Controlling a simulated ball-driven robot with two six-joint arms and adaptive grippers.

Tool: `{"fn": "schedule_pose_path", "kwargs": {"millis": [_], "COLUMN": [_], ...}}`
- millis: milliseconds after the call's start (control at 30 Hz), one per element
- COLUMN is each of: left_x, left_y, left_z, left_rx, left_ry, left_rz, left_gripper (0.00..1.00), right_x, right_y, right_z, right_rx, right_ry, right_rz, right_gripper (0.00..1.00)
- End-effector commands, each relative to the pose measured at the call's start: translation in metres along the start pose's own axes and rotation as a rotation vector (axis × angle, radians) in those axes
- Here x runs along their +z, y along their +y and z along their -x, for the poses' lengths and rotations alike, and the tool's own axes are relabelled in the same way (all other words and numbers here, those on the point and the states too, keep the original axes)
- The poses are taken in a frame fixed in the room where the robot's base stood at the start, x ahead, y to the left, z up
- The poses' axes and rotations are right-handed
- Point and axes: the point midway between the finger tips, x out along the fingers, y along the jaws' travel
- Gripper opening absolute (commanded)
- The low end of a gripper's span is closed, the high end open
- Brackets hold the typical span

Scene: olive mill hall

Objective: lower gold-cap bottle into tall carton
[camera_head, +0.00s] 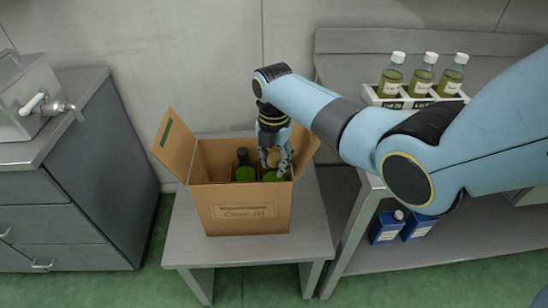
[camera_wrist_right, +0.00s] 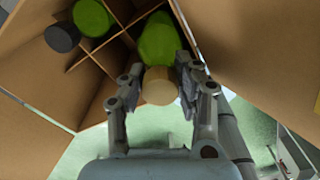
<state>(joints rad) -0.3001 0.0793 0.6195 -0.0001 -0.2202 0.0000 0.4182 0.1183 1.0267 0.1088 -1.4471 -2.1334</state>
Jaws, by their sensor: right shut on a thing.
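The tall carton (camera_head: 243,209) stands open on a small grey table, its flaps spread. My right gripper (camera_head: 273,158) reaches down into its right side. It is shut on the gold-cap bottle, whose gold cap (camera_wrist_right: 159,86) sits between the fingers in the right wrist view. The bottle's green body (camera_wrist_right: 160,42) is inside the carton, beside the cardboard dividers (camera_wrist_right: 112,28); whether it touches the floor is hidden. A dark-capped green bottle (camera_head: 244,167) stands in another compartment, and its black cap (camera_wrist_right: 62,37) shows in the right wrist view. My left gripper is not in view.
The small grey table (camera_head: 188,246) has bare room around the carton. A grey bench (camera_head: 350,82) at right bears a white rack (camera_head: 372,97) with three white-capped bottles. A grey cabinet (camera_head: 100,165) with a metal tank stands at left.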

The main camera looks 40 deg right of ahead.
Motion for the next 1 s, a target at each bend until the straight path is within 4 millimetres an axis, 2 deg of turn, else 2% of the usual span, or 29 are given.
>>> {"fn": "schedule_pose_path", "kwargs": {"millis": [100, 400, 900, 933, 1000], "left_x": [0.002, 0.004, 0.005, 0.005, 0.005], "left_y": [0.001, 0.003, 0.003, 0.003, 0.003], "left_z": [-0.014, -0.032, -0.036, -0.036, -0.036], "left_rx": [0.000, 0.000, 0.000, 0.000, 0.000], "left_ry": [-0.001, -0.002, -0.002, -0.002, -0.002], "left_rz": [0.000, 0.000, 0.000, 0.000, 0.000], "left_gripper": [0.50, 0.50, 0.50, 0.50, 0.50], "right_x": [0.001, 0.001, 0.001, 0.001, 0.001], "right_y": [0.001, 0.001, 0.001, 0.001, 0.001], "right_z": [-0.017, -0.043, -0.049, -0.049, -0.049], "right_rx": [0.003, 0.003, 0.001, 0.001, 0.001], "right_ry": [-0.002, -0.002, -0.003, -0.003, -0.003], "right_rz": [0.000, 0.000, 0.000, 0.000, 0.000], "right_gripper": [0.00, 0.00, 0.00, 0.34, 0.43]}}
